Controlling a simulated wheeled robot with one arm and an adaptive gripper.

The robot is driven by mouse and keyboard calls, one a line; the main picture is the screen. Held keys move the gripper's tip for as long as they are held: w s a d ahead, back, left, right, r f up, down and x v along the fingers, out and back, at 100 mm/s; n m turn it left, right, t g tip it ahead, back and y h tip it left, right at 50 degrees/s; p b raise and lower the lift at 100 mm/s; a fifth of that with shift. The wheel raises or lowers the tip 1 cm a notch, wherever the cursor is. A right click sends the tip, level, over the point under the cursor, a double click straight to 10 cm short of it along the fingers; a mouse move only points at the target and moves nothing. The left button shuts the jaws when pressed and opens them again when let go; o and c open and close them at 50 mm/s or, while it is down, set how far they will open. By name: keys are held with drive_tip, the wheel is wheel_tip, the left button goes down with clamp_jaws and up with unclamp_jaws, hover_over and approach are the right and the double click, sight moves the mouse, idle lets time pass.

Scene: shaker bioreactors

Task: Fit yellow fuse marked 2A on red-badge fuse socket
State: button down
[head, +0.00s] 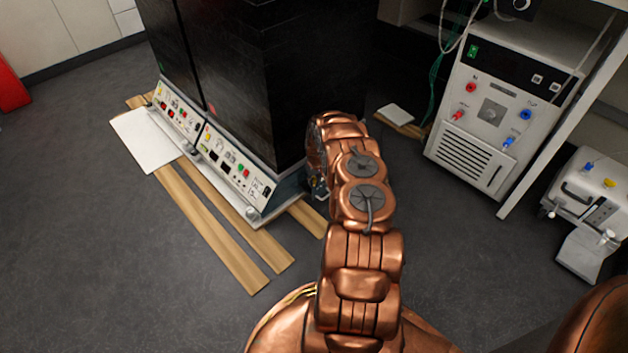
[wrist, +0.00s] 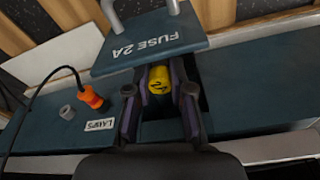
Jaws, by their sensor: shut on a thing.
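In the wrist view, my gripper (wrist: 160,98) is shut on the yellow fuse (wrist: 160,80), which sits between the fingertips with a dark mark on its end. The fuse is over or in a dark rectangular opening in a blue-grey panel; I cannot tell how deep it sits. A plate lettered "FUSE 2A" (wrist: 150,43), upside down in this view, stands open just beyond the fingers. No red badge can be made out. In the head view, the gripper and fuse are hidden behind my arm, beside the black cabinet's lower right corner.
An orange plug (wrist: 90,97) with a black cable and a grey ring (wrist: 67,112) are left of the fingers, by a label (wrist: 100,126). In the head view, the black cabinet (head: 270,75) stands on wooden boards (head: 215,225). A white instrument (head: 490,115) is at right.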

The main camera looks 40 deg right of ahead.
drive_tip(key=shift+f, duration=0.4)
idle(0.3)
drive_tip(key=c, duration=0.9)
unclamp_jaws()
drive_tip(key=shift+c, duration=0.2)
wheel_tip(320, 180, up, 12)
drive_tip(key=s, duration=0.1)
drive_tip(key=shift+s+a, duration=0.25)
drive_tip(key=shift+s, duration=0.1)
